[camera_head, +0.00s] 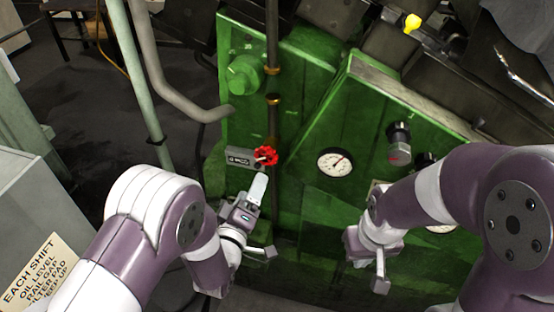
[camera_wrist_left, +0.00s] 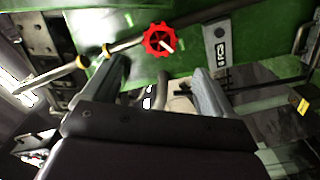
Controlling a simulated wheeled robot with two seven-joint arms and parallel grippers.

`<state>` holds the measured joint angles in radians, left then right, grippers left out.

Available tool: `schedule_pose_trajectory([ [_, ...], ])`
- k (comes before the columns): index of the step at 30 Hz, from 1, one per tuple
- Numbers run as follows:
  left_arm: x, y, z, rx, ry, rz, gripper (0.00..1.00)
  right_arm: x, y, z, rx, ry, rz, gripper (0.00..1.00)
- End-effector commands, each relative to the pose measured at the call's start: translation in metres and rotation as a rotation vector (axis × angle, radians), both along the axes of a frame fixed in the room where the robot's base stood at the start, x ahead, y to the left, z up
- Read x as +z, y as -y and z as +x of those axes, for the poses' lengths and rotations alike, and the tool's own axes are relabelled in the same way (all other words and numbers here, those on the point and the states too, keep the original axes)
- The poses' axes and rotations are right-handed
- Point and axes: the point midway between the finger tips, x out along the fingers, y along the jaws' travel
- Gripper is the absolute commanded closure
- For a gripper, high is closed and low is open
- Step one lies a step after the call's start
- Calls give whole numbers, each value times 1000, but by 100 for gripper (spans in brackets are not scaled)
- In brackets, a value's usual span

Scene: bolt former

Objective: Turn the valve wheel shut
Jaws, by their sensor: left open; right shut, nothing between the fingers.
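The red valve wheel (camera_head: 266,156) sits on a dark vertical pipe in front of the green machine, beside a small grey label plate (camera_head: 239,157). In the left wrist view the wheel (camera_wrist_left: 158,39) shows ahead of the fingers, roughly centred between them, with a pale stem end at its middle. My left gripper (camera_head: 267,213) is open and empty, just below the wheel in the head view. Its two spread fingers (camera_wrist_left: 160,67) show no contact with the wheel. My right gripper (camera_head: 381,281) is shut and empty, lower right and well away from the wheel.
A round gauge (camera_head: 335,163) and a dark knob (camera_head: 399,143) are on the green panel to the right. A green round fitting (camera_head: 244,74) is above the wheel. Grey pipes (camera_head: 160,75) run down at left. A grey cabinet (camera_head: 30,200) with a sign stands at lower left.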

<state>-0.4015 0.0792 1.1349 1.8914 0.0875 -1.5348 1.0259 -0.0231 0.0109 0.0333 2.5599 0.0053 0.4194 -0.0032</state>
Motion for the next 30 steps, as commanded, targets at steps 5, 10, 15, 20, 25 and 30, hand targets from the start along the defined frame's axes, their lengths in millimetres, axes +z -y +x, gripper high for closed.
schedule_pose_trajectory([
  [5,4,8,26,0,-3,-22,14,11,0,0,0,0,0,100],
  [10,5,23,70,-1,-3,-20,14,26,0,0,0,0,0,100],
  [15,3,33,102,0,-5,-18,14,34,0,0,0,0,0,100],
  [20,2,37,116,0,-6,-17,14,37,0,0,0,0,0,100],
  [25,1,38,120,0,-6,-17,14,37,0,0,0,0,0,100],
  [30,1,38,119,0,-6,-17,24,37,0,0,0,0,0,100],
])
